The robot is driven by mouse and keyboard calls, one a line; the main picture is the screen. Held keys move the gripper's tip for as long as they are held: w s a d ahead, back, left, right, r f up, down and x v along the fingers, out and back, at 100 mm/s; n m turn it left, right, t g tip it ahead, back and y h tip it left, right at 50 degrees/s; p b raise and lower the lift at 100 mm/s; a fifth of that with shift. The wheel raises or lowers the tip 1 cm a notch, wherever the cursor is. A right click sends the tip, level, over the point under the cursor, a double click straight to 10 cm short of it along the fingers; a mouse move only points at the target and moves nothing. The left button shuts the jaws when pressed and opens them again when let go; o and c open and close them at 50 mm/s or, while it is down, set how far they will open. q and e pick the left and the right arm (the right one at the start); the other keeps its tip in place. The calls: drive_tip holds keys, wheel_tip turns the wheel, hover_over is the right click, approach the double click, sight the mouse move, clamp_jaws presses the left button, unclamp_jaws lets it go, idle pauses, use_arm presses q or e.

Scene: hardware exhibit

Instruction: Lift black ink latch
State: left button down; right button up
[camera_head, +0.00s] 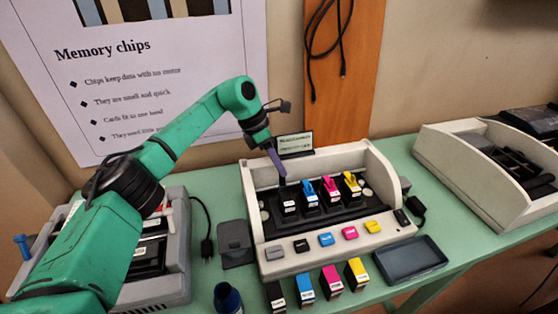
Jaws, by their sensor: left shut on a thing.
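An open beige printer (380,162) stands on the green table with a black cartridge (289,196) in the leftmost slot of its row. Cyan, magenta and yellow latches (309,188) (330,187) (351,181) stand up on the cartridges to its right. My left gripper (281,174) comes down from the upper left over the black cartridge. It is shut on the black latch, which its narrow fingers mostly hide; how far the latch is raised cannot be told. My right gripper is not in view.
Black, cyan, magenta and yellow cartridges (331,280) stand in front of the printer, beside a dark blue bottle (228,299). An empty dark tray (413,259) lies at the front right. Other machines stand left (176,268) and right (470,180). A small sign (295,142) stands behind.

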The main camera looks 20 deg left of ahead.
use_arm(q)
drive_tip(key=shift+w+a, duration=0.1)
drive_tip(key=c, duration=0.7)
unclamp_jaws()
drive_tip(key=shift+c, duration=0.2)
drive_tip(key=v, duration=1.4)
drive_tip(key=shift+r, duration=0.2)
drive_tip(key=shift+f, duration=0.1)
